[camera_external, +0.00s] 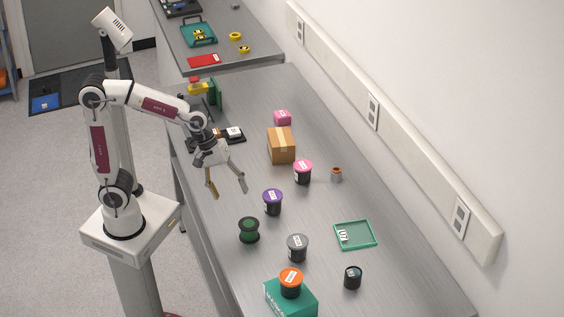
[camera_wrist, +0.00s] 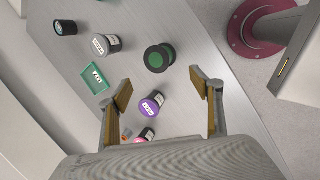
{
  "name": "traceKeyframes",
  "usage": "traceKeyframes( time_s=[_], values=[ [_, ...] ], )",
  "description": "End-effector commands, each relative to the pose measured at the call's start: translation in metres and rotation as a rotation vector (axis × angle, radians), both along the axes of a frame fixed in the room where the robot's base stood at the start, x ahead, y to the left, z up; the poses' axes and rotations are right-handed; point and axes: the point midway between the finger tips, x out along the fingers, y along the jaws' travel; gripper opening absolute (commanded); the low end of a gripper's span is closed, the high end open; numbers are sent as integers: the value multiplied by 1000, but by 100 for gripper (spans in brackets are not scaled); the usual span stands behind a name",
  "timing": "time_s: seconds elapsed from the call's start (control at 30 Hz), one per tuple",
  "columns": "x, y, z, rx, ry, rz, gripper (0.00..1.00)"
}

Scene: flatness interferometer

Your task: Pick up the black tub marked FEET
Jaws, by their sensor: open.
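Several dark tubs with coloured lids and white labels stand on the grey bench. The lettering is too small to read, so I cannot tell which is marked FEET. They are a purple-lidded tub (camera_external: 272,203), a pink-lidded tub (camera_external: 303,174), a grey-lidded tub (camera_external: 297,248) and an orange-lidded tub (camera_external: 290,284) on a teal box. My gripper (camera_external: 228,188) is open and empty above the bench, left of the purple-lidded tub. In the wrist view, the purple-lidded tub (camera_wrist: 152,104) shows between the fingers; the grey-lidded tub (camera_wrist: 105,44) is farther off, upper left.
A green-and-black spool (camera_external: 249,230) stands near the bench's front edge. A green tray (camera_external: 355,235), a small black cup (camera_external: 353,277), a cardboard box (camera_external: 281,145) and a small grey-and-orange item (camera_external: 336,174) are around the tubs. A wall rail (camera_external: 400,130) runs along the back.

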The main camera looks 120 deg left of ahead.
Motion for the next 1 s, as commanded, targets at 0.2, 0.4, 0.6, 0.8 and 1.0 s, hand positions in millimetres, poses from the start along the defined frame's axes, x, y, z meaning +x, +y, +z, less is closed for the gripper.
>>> traceKeyframes(
  time_s=[0.2, 0.4, 0.6, 0.8, 1.0],
  values=[
    [22, 47, -20, -144, 16, 339, 65],
    [37, 91, -42, -275, 25, 649, 65],
    [45, 134, -65, -393, 30, 935, 65],
    [47, 159, -79, -463, 31, 1101, 65],
    [48, 164, -81, -478, 29, 1136, 65]
  ],
)
